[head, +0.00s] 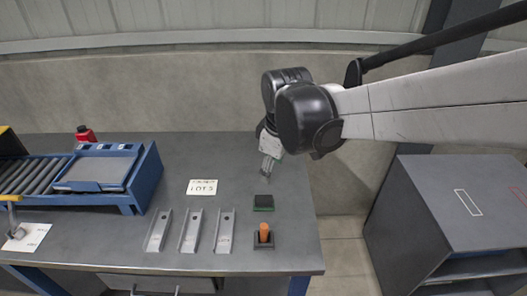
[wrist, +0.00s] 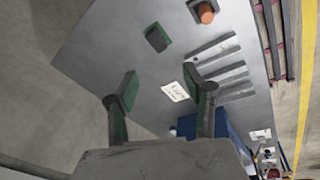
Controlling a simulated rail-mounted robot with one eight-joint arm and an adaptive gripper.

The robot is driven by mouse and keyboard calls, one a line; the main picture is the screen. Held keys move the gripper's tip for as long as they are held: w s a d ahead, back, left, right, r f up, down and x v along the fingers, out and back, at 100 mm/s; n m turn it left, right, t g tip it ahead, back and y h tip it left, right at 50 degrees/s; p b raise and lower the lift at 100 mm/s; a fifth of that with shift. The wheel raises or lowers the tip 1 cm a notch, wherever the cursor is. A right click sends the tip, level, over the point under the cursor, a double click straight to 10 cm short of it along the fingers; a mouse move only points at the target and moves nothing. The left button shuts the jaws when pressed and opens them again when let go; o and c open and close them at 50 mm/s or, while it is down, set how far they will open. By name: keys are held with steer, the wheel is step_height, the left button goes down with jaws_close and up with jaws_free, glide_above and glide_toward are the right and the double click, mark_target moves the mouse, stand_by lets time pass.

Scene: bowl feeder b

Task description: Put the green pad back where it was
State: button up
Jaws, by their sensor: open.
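The green pad (head: 263,203), a small block with a dark top and a green edge, lies flat on the grey table near its right side. It also shows in the wrist view (wrist: 157,38), beyond the fingertips near the top. My gripper (head: 267,181) hangs above the table, just behind the pad in the head view, and is apart from it. In the wrist view my gripper (wrist: 161,88) has its two green-faced fingers spread wide with nothing between them.
An orange peg (head: 264,233) stands in a dark square base in front of the pad. Several metal channels (head: 190,231) lie to its left, with a white label card (head: 202,187) behind. A blue roller conveyor (head: 148,175) is at left. A grey cabinet (head: 440,205) stands right, across a gap.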

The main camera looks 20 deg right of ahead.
steer(key=s+r+m+t, duration=0.4)
steer(key=s+m, duration=0.4)
steer(key=s, duration=0.3)
steer(key=shift+s+m, duration=0.25)
steer(key=shift+m, duration=0.15)
steer(key=shift+f+b, duration=0.65)
steer(key=shift+f, duration=0.05)
